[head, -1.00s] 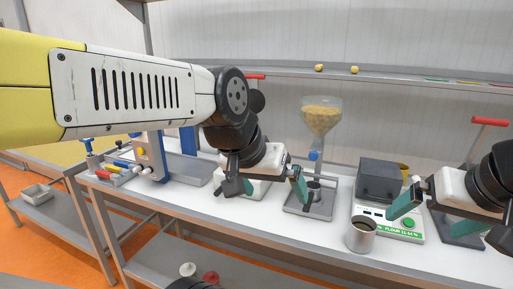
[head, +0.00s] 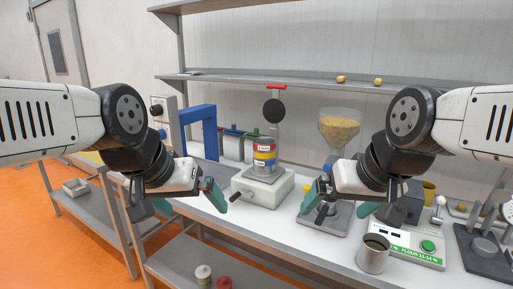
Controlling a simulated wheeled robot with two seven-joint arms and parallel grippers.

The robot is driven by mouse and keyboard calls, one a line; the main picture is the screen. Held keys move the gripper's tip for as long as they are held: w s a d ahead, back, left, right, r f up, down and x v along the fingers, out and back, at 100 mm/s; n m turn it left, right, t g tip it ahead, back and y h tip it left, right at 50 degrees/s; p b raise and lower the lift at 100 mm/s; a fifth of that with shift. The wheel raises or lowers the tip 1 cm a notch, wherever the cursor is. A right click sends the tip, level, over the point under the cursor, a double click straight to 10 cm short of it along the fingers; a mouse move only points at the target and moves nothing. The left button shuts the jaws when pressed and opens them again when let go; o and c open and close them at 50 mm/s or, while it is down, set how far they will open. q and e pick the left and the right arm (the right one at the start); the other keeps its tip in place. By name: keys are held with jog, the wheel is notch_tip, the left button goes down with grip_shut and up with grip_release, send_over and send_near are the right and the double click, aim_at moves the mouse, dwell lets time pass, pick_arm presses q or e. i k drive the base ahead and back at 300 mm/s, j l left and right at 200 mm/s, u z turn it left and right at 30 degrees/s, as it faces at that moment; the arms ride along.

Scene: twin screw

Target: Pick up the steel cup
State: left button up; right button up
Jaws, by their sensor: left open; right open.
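The steel cup (head: 372,256) stands upright near the front edge of the white bench in the head view, just left of a green-and-white scale (head: 415,247). Its inside looks dark. My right gripper (head: 341,205) is open and empty, above and behind the cup to its left in the picture, in front of the hopper stand. My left gripper (head: 178,206) is open and empty at the bench's left front, well left of the cup. Neither gripper touches the cup.
A hopper (head: 339,128) of yellow grain stands behind my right gripper. A white-based device with a labelled can (head: 264,156) stands between the grippers. The white bench top (head: 285,235) is clear left of the cup. A shelf (head: 300,83) runs along the back.

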aim_at(374, 248)
jog(key=k+l+z, duration=0.2)
jog(key=k+l, duration=0.15)
jog(key=l, duration=0.3)
jog(key=k+l+z, duration=0.1)
jog(key=l, duration=0.35)
jog(key=i+z, duration=0.05)
